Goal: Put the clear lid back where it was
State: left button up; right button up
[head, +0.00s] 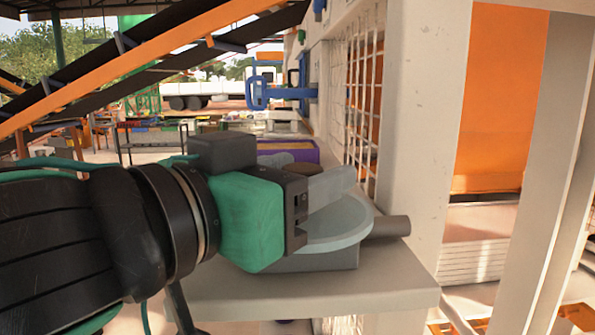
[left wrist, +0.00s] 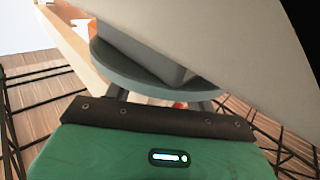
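A pale grey-blue round disc (head: 342,232), which looks like the clear lid, lies level at a grey block (head: 318,260) on a white shelf (head: 330,292). It also shows in the left wrist view (left wrist: 150,80), with the block's grey side against it. My left gripper (head: 335,190), with a green body, reaches in from the left right at the disc. One pale finger shows above the disc. In the left wrist view, parts of two fingers (left wrist: 160,98) show apart, their tips hidden behind the disc. I cannot tell whether they grip it. My right gripper is not in view.
A grey cylinder (head: 388,227) sticks out right of the disc. A white post (head: 425,130) and a wire mesh panel (head: 362,110) stand close behind and right. A purple and yellow box (head: 290,150) lies beyond the gripper. An orange-edged conveyor (head: 150,50) slopes across the upper left.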

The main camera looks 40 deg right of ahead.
pick_arm(q)
jog(key=shift+r, duration=0.15)
jog(key=b+v, duration=0.3)
jog(key=v, duration=0.9)
jog(key=shift+b, duration=0.35)
